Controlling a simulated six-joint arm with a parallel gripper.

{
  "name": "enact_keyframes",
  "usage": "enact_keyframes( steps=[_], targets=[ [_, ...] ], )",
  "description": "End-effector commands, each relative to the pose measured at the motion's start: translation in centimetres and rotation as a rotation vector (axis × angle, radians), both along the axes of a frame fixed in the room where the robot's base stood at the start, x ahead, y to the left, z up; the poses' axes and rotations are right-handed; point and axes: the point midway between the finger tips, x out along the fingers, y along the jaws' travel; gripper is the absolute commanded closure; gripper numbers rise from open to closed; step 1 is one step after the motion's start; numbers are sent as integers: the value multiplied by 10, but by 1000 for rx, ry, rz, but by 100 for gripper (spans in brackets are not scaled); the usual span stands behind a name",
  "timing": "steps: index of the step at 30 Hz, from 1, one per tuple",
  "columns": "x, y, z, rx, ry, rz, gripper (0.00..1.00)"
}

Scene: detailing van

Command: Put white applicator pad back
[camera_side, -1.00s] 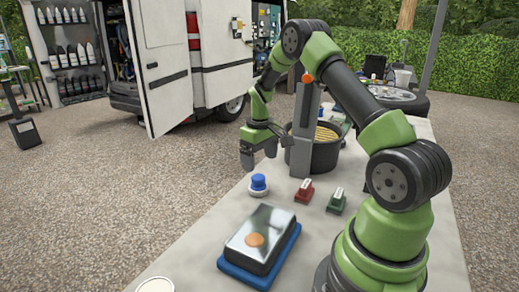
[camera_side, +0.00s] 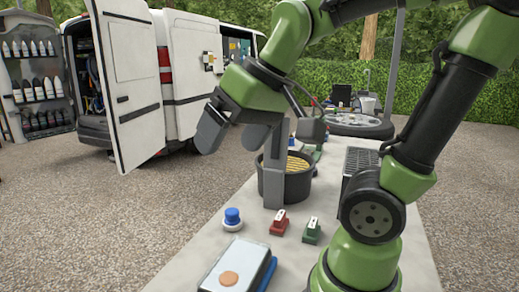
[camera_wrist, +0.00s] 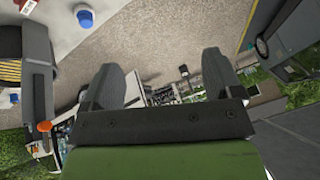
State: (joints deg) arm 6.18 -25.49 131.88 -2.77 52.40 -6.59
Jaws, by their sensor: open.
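A round pad with a white base and blue knob (camera_side: 232,222) stands on the pale bench top. I cannot tell whether it is the white applicator pad. The blue knob also shows at the top of the wrist view (camera_wrist: 84,17). My gripper (camera_side: 230,142) is in the air above and beyond it in the side view. In the wrist view its two grey fingers (camera_wrist: 162,70) are wide apart with nothing between them. A box with a pale shiny top (camera_side: 243,258) sits on a blue base in front, with an orange-brown disc (camera_side: 228,278) on it.
A red brush (camera_side: 279,222) and a green brush (camera_side: 311,231) stand right of the pad. A grey post (camera_side: 273,182) rises before a black bucket (camera_side: 301,187). A dark grated box (camera_side: 358,162) is farther right. The van (camera_side: 130,80) is behind.

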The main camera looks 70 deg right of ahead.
Motion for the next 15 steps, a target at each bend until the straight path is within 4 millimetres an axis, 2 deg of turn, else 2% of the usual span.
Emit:
enact_keyframes(
  steps=[1,3,6,15],
  targets=[
    [-15,8,2,20,-36,7,15],
    [-30,16,0,49,-67,5,15],
    [-44,23,-3,79,-93,4,15],
    [-51,26,-5,98,-107,2,15]
  ],
)
